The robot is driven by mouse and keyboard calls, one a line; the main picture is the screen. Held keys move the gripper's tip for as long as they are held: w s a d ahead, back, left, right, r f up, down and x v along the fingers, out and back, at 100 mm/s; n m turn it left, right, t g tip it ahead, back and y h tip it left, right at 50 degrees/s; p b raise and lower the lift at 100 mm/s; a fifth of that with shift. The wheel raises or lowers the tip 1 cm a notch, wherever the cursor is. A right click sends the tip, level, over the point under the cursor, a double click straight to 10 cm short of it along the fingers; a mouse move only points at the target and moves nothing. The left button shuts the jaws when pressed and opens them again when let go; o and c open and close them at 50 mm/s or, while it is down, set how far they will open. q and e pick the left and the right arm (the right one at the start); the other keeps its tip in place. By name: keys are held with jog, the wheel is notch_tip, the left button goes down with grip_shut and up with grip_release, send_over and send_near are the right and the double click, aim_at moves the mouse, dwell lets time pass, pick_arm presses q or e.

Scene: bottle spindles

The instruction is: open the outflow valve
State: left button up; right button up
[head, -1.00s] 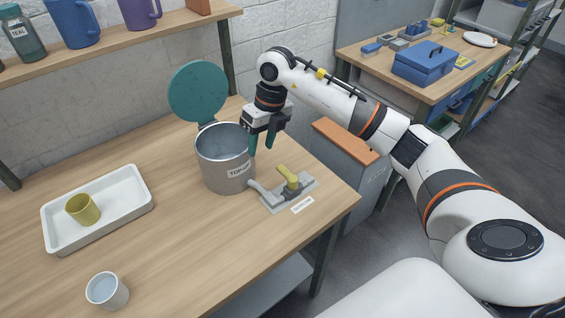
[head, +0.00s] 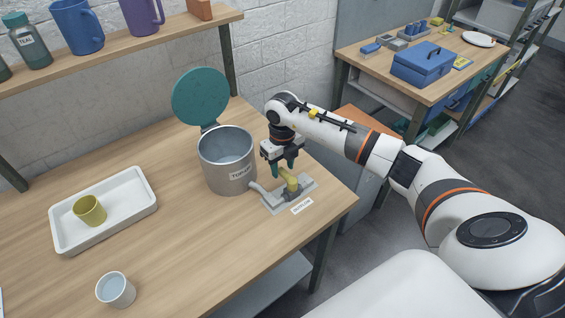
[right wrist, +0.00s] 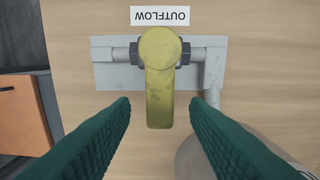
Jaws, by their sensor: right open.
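The outflow valve has a yellow lever handle (head: 290,181) on a grey base plate (head: 272,205) at the right edge of the wooden table. A pipe joins it to a grey metal pot (head: 226,165) with its teal lid (head: 201,96) raised. In the right wrist view the yellow handle (right wrist: 159,85) points down the picture between the green fingers, near an OUTFLOW label (right wrist: 160,16). My right gripper (head: 289,171) is open just above the valve, with fingertips either side of the handle and gaps showing. My left gripper is out of view.
A pale cup (head: 115,290) stands near the front. A shelf (head: 120,55) with mugs runs along the wall. The table's middle is clear.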

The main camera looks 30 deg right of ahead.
jog(key=shift+f, duration=0.25)
grip_shut()
